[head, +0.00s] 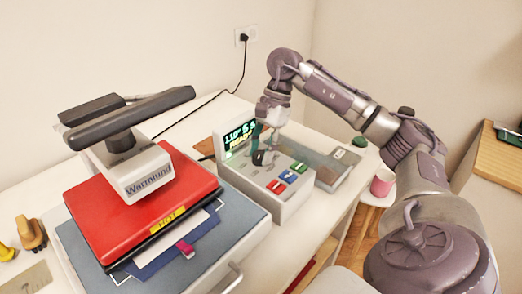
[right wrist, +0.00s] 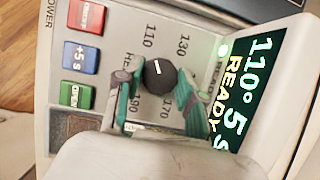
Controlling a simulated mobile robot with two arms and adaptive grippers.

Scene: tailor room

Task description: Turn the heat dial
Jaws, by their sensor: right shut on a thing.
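The heat dial (right wrist: 160,76) is a round black knob with a short white mark, on the light face of the control box (right wrist: 115,50). Numbers 110, 130, 170 and 190 are printed around it. My right gripper (right wrist: 168,88) has its green-padded fingers on either side of the dial and is shut on it. In the head view my right gripper (head: 264,150) reaches down onto the box and partly hides the dial and screen. The display (right wrist: 245,90) reads 110°, 5 s and READY in green. My left gripper is not in view.
Red, blue and green buttons (head: 288,177) sit beside the dial. A heat press with a red top plate (head: 120,210) stands to the left of the box. A grey tray (head: 335,165) lies to its right. A pink cup (head: 382,182) stands on a stool further right.

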